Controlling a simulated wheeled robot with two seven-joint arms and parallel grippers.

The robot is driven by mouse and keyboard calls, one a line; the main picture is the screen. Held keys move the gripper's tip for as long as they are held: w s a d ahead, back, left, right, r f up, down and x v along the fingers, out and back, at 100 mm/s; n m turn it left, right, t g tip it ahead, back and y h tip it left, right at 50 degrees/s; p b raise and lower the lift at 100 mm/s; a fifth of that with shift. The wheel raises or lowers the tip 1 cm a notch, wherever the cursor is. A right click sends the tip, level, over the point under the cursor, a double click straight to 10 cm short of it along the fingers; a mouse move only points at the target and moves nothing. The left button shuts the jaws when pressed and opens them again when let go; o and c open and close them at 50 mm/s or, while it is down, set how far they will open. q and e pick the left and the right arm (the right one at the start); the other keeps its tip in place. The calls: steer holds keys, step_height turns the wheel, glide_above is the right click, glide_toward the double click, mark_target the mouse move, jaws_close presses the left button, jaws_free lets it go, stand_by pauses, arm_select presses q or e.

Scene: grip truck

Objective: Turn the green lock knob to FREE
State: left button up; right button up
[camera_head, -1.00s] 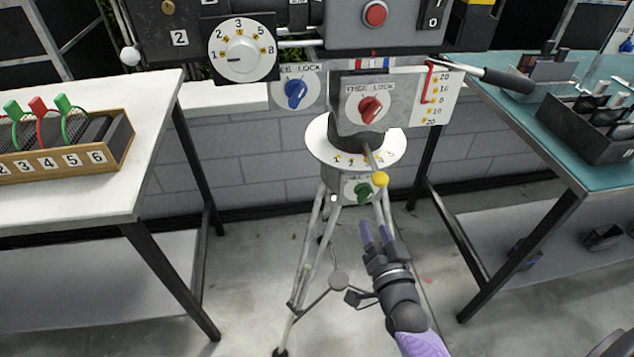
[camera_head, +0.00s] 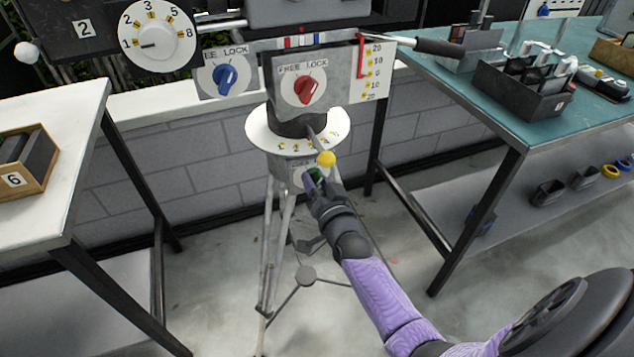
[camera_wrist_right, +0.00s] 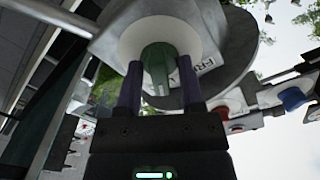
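The green lock knob (camera_head: 317,173) sits on the small grey housing under the white numbered disc (camera_head: 262,132) of the tripod head. My right gripper (camera_head: 321,181) is at the knob and partly hides it and its label. In the right wrist view the green knob (camera_wrist_right: 158,68) stands between the two purple fingers of my right gripper (camera_wrist_right: 160,75), in front of a round white plate. The fingers are apart, one on each side of the knob, with little room; firm contact cannot be made out. My left gripper is not in view.
A yellow ball-ended lever (camera_head: 326,158) hangs just above my right gripper. A red knob (camera_head: 305,90) and a blue knob (camera_head: 225,78) sit higher up. A white table (camera_head: 60,130) stands left and a teal bench (camera_head: 540,125) right. Tripod legs reach the floor below.

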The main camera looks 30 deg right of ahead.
jaws_close()
steer(key=shift+n, duration=0.5)
steer(key=n+p, duration=0.1)
steer(key=n, duration=0.2)
steer(key=shift+r+p, duration=0.1)
steer(key=shift+p, duration=0.3)
steer(key=n+p, duration=0.1)
steer(key=n, duration=0.2)
steer(key=shift+n, duration=0.3)
steer(key=n, duration=0.3)
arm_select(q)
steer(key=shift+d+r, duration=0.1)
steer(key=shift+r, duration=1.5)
arm_select(e)
steer(key=shift+n, duration=0.8)
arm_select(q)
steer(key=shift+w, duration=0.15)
